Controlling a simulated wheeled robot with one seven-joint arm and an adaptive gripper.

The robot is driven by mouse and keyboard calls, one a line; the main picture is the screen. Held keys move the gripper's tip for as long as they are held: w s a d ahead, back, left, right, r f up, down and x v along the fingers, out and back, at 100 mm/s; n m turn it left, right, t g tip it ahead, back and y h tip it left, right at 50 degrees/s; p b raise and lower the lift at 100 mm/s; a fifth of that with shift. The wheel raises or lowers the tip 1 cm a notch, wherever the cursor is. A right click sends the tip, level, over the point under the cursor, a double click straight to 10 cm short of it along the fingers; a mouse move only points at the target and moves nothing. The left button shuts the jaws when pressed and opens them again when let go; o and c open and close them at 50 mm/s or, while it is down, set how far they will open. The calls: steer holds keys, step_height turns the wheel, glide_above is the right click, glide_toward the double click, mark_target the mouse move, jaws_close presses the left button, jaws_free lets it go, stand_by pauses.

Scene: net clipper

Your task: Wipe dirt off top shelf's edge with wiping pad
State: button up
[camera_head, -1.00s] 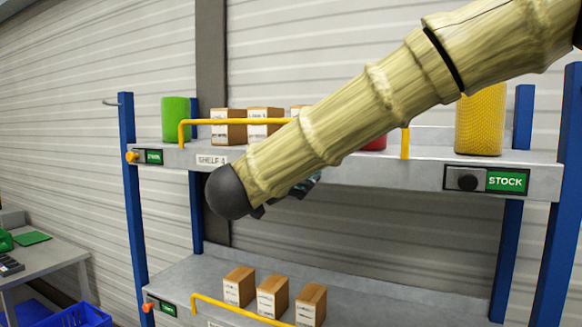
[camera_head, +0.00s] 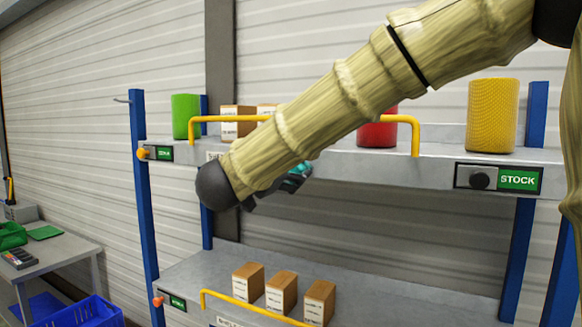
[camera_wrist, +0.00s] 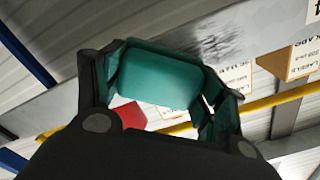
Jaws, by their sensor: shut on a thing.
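The teal wiping pad (camera_wrist: 158,78) is held between the fingers of my gripper (camera_wrist: 165,90), which is shut on it. In the head view, the pad (camera_head: 299,170) and gripper (camera_head: 275,189) show partly behind my arm, just below the top shelf's edge (camera_head: 340,165). In the wrist view, a dark smudge of dirt (camera_wrist: 207,40) marks the pale shelf edge (camera_wrist: 270,30), just beyond the pad. I cannot tell whether the pad touches the edge. My arm hides the middle of the shelf edge in the head view.
The top shelf holds a green cylinder (camera_head: 186,116), boxes (camera_head: 237,122), a red cylinder (camera_head: 376,132) and a yellow cylinder (camera_head: 492,115). A yellow rail (camera_head: 415,137) stands along its front. Boxes (camera_head: 281,293) stand on the lower shelf. Blue posts (camera_head: 144,210) flank the rack.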

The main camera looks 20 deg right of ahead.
steer(key=shift+w+a, duration=0.85)
steer(key=shift+w, duration=0.3)
steer(key=shift+w+a, duration=0.1)
steer(key=w+a+p, duration=0.1)
steer(key=w+a, duration=0.3)
steer(key=w, duration=0.1)
steer(key=shift+w, duration=0.15)
steer(key=shift+a, duration=0.15)
steer(key=v, duration=0.6)
steer(key=shift+b, duration=0.3)
stand_by(0.5)
steer(key=v, duration=0.3)
stand_by(0.8)
